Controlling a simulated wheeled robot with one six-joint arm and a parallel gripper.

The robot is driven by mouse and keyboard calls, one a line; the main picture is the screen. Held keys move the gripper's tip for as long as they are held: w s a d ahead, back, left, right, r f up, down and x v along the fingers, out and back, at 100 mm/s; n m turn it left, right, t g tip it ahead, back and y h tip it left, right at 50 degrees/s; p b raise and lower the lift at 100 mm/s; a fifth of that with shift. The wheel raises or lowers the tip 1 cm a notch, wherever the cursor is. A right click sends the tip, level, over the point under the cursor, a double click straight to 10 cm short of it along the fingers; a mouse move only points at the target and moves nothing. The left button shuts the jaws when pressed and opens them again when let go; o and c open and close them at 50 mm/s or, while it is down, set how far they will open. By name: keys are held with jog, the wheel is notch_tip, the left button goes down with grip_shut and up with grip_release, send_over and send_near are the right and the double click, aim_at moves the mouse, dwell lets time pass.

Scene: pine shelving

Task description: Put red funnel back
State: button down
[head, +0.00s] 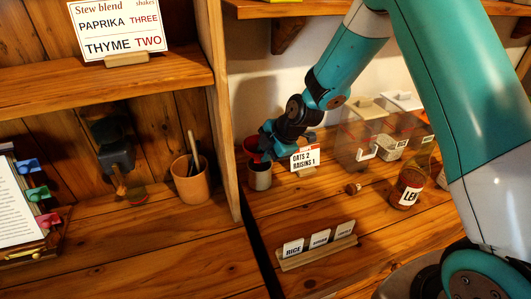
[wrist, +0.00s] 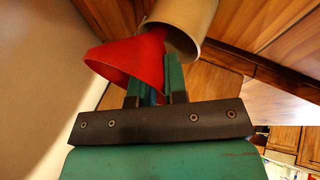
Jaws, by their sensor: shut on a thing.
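The red funnel (wrist: 122,60) is between the fingers of my gripper (wrist: 157,78) in the wrist view, its wide cone facing left. It shows in the head view as a small red patch (head: 252,146) beside my gripper (head: 268,151). A pale cup (wrist: 190,18) is close beyond the funnel; in the head view the cup (head: 260,178) stands on the wooden surface just below my gripper. The funnel's narrow end overlaps the cup's rim in the wrist view; I cannot tell whether it is inside or touching.
An oats and raisins card (head: 305,158) stands right of the cup. Clear bins (head: 360,138) and a labelled bottle (head: 411,184) are further right. A card holder (head: 317,250) stands in front. A wooden upright (head: 222,110) is left, with a terracotta pot (head: 190,183) beyond it.

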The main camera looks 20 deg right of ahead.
jog(key=c, duration=1.1)
grip_release()
jog(key=shift+c, duration=0.2)
jog(key=shift+r, duration=0.15)
jog(key=shift+r+p, duration=0.3)
jog(key=shift+p, duration=0.2)
jog(key=b+v, duration=0.2)
jog(key=v, duration=1)
jog(key=s+a+r+m+g, duration=0.2)
jog(key=s+m, duration=0.4)
jog(key=s, duration=0.7)
jog(key=s+a+r+m+g, duration=0.2)
jog(key=s+a+r+m, duration=0.3)
jog(key=s, duration=0.8)
jog(key=a+m, duration=0.2)
jog(key=shift+s+a+r+m+g, duration=0.2)
jog(key=shift+s+a+m+g, duration=0.05)
jog(key=shift+m+g, duration=0.05)
